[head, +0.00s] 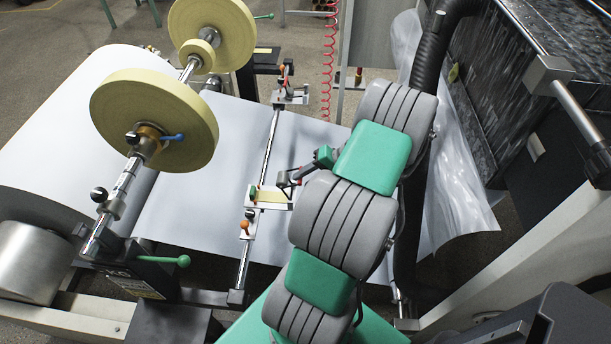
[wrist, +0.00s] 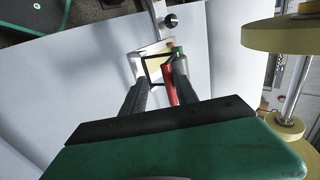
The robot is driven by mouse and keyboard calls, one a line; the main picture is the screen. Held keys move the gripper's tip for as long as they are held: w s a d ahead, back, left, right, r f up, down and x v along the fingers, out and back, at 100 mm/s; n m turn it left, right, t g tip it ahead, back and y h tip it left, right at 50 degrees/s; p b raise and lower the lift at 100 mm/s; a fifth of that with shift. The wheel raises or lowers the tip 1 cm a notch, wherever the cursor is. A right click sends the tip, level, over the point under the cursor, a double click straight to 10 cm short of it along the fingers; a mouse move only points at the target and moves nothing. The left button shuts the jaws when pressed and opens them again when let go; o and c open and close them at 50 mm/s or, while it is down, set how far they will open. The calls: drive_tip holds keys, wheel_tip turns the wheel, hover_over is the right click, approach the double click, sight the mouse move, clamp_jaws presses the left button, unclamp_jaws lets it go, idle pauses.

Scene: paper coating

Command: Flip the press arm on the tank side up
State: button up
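My gripper (head: 284,181) hangs over the paper web, just above a small white press arm (head: 282,205) with a yellow pad. That press arm lies across a steel rail (head: 262,165), with a green knob (head: 252,192) at its left end. In the wrist view my dark fingers (wrist: 160,64) stand apart, with the yellow pad (wrist: 155,63) beyond them. A red part (wrist: 168,82) shows between them, nearer the right finger; whether it touches is unclear. A second press arm (head: 290,96) sits at the rail's far end. I cannot tell which one is tank-side.
Two yellow tape rolls (head: 150,121) sit on a steel shaft to the left, the far one higher. An orange knob (head: 245,228) is on the rail near the press arm. A black ribbed hose (head: 429,52) and dark tank (head: 500,90) stand at right.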

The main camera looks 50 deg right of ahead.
drive_tip(key=shift+o, duration=0.5)
drive_tip(key=shift+w+r, duration=0.1)
drive_tip(key=shift+r, duration=0.1)
drive_tip(key=v, duration=0.7)
drive_tip(key=shift+r, duration=0.1)
